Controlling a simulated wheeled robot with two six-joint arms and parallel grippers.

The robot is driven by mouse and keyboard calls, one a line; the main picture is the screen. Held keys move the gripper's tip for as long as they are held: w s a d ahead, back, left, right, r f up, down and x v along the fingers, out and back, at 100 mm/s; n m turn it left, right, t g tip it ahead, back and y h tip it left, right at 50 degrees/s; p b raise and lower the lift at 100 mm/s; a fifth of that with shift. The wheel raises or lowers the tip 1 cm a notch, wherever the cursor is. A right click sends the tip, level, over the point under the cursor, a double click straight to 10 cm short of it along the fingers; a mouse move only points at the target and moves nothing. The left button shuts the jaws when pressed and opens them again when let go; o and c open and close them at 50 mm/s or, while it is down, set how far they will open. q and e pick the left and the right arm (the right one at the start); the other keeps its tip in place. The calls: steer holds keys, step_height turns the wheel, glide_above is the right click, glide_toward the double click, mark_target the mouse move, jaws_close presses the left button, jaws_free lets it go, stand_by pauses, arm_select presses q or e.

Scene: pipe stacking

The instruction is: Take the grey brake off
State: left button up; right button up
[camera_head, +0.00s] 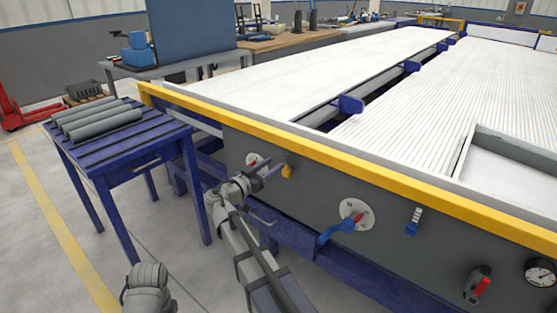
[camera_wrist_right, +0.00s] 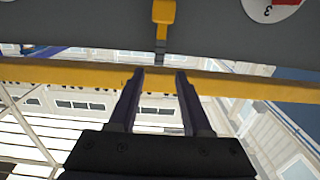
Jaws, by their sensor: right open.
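My right gripper (camera_head: 272,172) is open and empty in front of the dark grey machine panel (camera_head: 315,190), near its left end. In the right wrist view its two fingers (camera_wrist_right: 160,76) point at a yellow lever (camera_wrist_right: 163,12) with a grey stem (camera_wrist_right: 161,46). The lever lies almost in line with the gap between the fingers, just beyond the tips. In the head view the yellow lever (camera_head: 287,171) hangs just right of the fingertips, with no clear contact. I cannot tell which control is the grey brake. My left gripper is not in view.
A red-marked dial (camera_head: 257,161) is partly behind my right gripper. Farther right are a blue handle (camera_head: 338,229), a blue-and-white switch (camera_head: 413,221), a red-handled control (camera_head: 478,284) and a gauge (camera_head: 540,272). A yellow rail (camera_head: 350,166) runs above. Grey pipes (camera_head: 103,122) lie on a blue table (camera_head: 150,143).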

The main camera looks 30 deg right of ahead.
mark_target(285, 156)
steer(key=shift+x, duration=3.9)
steer(key=shift+s, duration=0.1)
jaws_close()
